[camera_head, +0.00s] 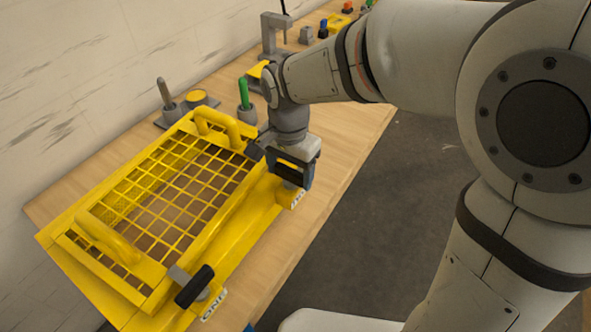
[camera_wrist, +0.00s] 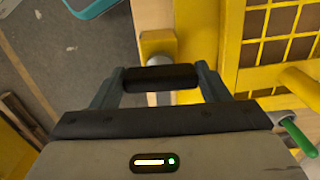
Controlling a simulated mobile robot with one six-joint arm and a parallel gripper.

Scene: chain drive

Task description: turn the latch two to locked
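The yellow guard (camera_head: 226,214) has a mesh panel and lies on the workbench. Latch two is at its far right corner, by the TWO label (camera_head: 298,199), mostly hidden by my gripper (camera_head: 288,174) in the head view. In the wrist view, latch two's black handle (camera_wrist: 160,78) lies crosswise between the fingers of my gripper (camera_wrist: 160,83). Each finger appears to meet one end of the handle, with no clear gap. A grey pivot (camera_wrist: 157,60) shows behind the handle. Whether the latch is locked cannot be told.
Latch one (camera_head: 195,287), with a black handle, is at the guard's near corner. Two yellow handles rise from the guard, one near (camera_head: 108,238) and one far (camera_head: 218,126). A green-handled tool (camera_head: 243,93) stands behind. The floor (camera_head: 375,215) right of the workbench (camera_head: 341,165) is clear.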

